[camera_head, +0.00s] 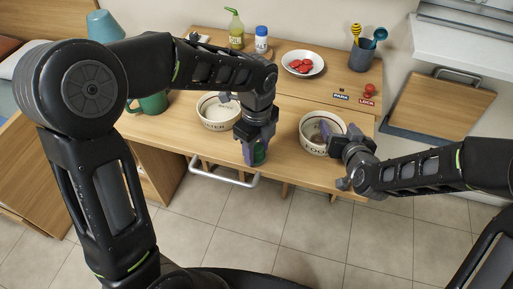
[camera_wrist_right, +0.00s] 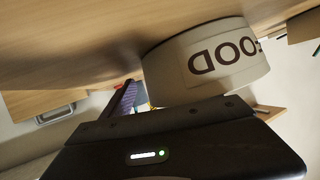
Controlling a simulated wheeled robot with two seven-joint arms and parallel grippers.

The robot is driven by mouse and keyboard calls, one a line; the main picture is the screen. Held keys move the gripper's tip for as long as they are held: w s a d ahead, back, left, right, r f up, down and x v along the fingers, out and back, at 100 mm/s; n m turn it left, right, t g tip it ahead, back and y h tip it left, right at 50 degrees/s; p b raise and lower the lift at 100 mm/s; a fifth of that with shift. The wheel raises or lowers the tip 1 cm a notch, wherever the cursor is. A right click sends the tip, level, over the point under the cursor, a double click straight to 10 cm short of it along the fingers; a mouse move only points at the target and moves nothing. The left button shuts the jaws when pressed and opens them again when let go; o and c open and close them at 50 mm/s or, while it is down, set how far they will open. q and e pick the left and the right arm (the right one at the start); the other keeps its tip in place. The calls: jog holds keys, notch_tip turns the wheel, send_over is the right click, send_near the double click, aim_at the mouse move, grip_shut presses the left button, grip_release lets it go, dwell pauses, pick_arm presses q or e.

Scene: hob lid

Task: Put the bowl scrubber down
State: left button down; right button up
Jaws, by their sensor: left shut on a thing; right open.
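My left gripper (camera_head: 256,148) is shut on the bowl scrubber (camera_head: 260,154), which shows as a small dark green piece between the purple-sided fingers, near the table's front edge. Most of the scrubber is hidden by the fingers. The white bowl lettered FOOD (camera_head: 309,141) stands on the table to its right, and its wall also shows in the right wrist view (camera_wrist_right: 205,75). My right gripper (camera_head: 335,137) is open at the right side of this bowl, with a purple finger (camera_wrist_right: 122,100) beside it. I cannot tell whether it touches the rim.
A second white bowl (camera_head: 215,126), partly lettered, stands left of the left gripper. At the back are a plate of red pieces (camera_head: 303,63), a green bottle (camera_head: 236,30), a white bottle (camera_head: 261,40) and a utensil cup (camera_head: 362,54). A green mug (camera_head: 152,104) stands left.

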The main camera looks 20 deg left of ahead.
aim_at(256, 146)
pick_arm(q)
jog(key=shift+f, duration=0.15)
jog(key=c, duration=0.7)
grip_release()
jog(key=shift+c, duration=0.2)
notch_tip(256, 146, up, 12)
jog(key=shift+r, duration=0.2)
jog(key=shift+o, duration=0.4)
